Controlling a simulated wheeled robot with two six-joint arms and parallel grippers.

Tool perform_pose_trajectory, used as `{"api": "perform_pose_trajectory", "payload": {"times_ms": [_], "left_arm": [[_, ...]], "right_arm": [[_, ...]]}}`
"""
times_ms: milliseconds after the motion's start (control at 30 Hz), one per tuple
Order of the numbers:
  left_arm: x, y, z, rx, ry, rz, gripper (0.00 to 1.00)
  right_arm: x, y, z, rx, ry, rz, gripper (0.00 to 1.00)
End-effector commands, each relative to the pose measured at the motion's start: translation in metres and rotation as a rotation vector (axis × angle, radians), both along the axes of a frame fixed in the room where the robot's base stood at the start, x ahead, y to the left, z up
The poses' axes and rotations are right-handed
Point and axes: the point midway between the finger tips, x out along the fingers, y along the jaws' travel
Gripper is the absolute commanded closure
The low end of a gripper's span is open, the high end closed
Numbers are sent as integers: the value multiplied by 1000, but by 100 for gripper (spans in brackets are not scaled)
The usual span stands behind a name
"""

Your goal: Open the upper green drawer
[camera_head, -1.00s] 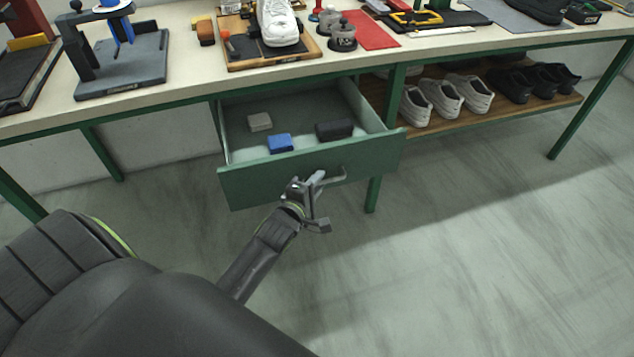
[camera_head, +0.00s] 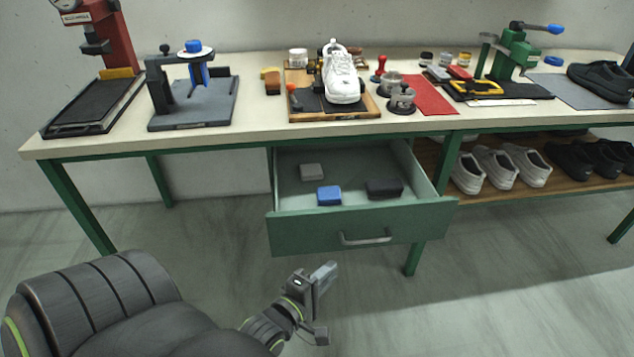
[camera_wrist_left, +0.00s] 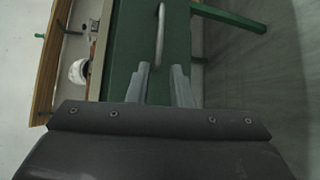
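The green drawer (camera_head: 300,234) hangs under the workbench and is pulled well out. Its grey bar handle (camera_head: 366,238) is on the front panel. Inside lie a blue block (camera_head: 329,195), a dark block (camera_head: 384,189) and a pale grey block (camera_head: 312,171). My left gripper (camera_head: 328,300) is below and in front of the drawer, apart from the handle. In the left wrist view, the two fingers (camera_wrist_left: 160,84) are spread with nothing between them, and the handle (camera_wrist_left: 160,28) is beyond the tips. My right gripper is not in view.
The workbench top (camera_head: 262,121) holds a white shoe (camera_head: 341,78) on a wooden board, presses and tools. A lower shelf (camera_head: 490,196) with white and black shoes is right of the drawer. The floor in front is clear.

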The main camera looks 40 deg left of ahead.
Motion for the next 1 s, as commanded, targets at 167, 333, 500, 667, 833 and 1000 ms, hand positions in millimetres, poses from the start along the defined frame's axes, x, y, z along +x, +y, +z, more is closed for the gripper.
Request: {"api": "perform_pose_trajectory", "payload": {"times_ms": [167, 333, 500, 667, 833, 1000], "left_arm": [[-23, -1, 1, -2, 0, 1, 80], [-32, -2, 4, 1, 0, 0, 80], [-33, -2, 5, 1, -1, 0, 80], [-33, -2, 5, 1, 0, 0, 80], [-33, -2, 5, 1, 0, 0, 80], [-32, -2, 0, 14, 14, -1, 80]], "right_arm": [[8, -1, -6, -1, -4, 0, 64], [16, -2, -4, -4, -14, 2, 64], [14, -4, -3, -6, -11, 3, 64], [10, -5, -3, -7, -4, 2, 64], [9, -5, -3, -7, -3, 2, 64], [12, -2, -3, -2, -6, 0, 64]]}}
